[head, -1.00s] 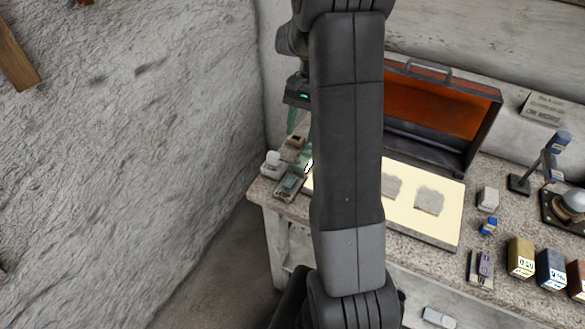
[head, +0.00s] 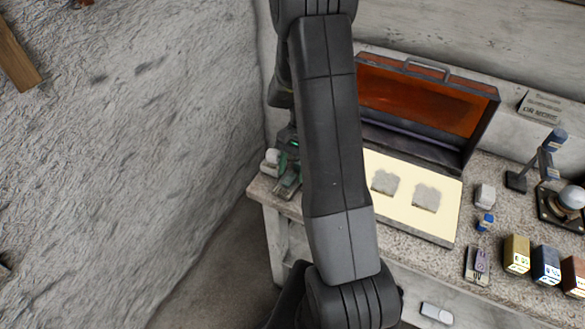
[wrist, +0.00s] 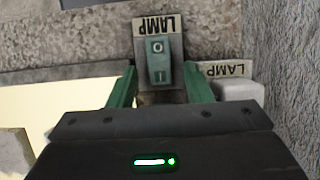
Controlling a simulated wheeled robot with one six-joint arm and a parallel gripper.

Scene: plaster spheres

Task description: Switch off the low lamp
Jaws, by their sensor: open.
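A green rocker switch (wrist: 158,62) marked O and I sits on a grey plate labelled LAMP, upside down in the wrist view. My gripper (wrist: 159,70) is open, with one green finger on each side of the switch in that view. I cannot tell whether they touch it. In the head view my gripper (head: 288,150) is low over the bench's left end, partly behind my arm. A flat panel (head: 447,222) glows cream; I cannot tell which light is the low lamp.
An open case with an orange lid (head: 420,100) stands behind the panel. Small coloured boxes (head: 516,254) and a jointed stand (head: 545,160) are on the right of the bench. A rough wall (head: 130,130) rises close on the left.

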